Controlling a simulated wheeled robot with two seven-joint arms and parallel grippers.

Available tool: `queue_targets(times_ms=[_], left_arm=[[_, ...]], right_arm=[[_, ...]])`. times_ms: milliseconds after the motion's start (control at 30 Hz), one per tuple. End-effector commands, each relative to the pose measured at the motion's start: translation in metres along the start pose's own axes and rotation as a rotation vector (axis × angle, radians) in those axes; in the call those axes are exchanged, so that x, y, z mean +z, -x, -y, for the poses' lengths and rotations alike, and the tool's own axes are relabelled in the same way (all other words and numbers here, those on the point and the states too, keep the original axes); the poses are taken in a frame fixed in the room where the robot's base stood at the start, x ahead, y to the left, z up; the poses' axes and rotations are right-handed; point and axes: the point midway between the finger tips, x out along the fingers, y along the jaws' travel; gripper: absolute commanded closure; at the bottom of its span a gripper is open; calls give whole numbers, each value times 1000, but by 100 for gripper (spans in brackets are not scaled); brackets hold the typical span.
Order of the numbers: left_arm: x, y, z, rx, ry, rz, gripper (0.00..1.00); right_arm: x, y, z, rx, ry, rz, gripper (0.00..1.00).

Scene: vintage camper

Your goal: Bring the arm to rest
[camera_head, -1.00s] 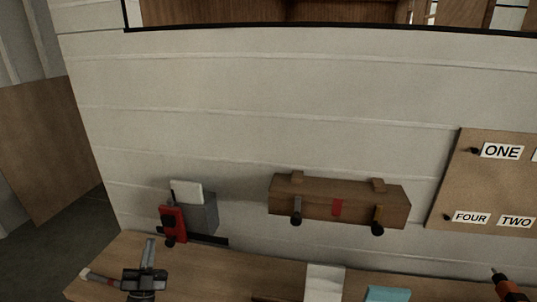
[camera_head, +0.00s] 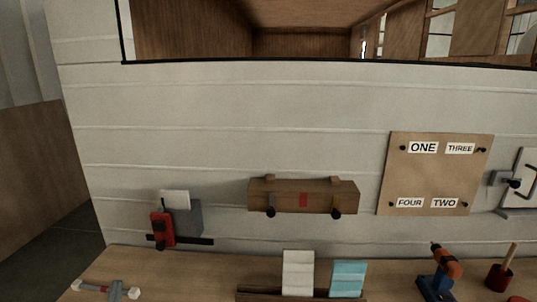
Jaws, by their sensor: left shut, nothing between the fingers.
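My right gripper is not in view.
On the wall hang a red device (camera_head: 161,229), a brown box (camera_head: 315,196) and a numbered board (camera_head: 436,173). Bare bench lies left of the white piece.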

Motion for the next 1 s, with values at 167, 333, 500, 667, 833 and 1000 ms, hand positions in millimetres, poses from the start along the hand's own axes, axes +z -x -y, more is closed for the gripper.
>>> queue_targets(times_ms=[167, 333, 500, 667, 833, 1000], left_arm=[[22, 21, -11, 43, 16, 91, 100], [46, 47, -31, 100, 43, 199, 100], [75, 89, -63, 186, 83, 349, 100], [107, 152, -99, 295, 127, 545, 100], [137, 269, -146, 463, 182, 857, 100], [140, 405, -176, 635, 218, 1184, 100]], right_arm=[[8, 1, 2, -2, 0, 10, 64], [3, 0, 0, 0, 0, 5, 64], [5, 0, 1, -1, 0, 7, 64], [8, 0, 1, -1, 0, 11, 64], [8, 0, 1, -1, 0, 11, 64], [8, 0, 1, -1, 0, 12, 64]])
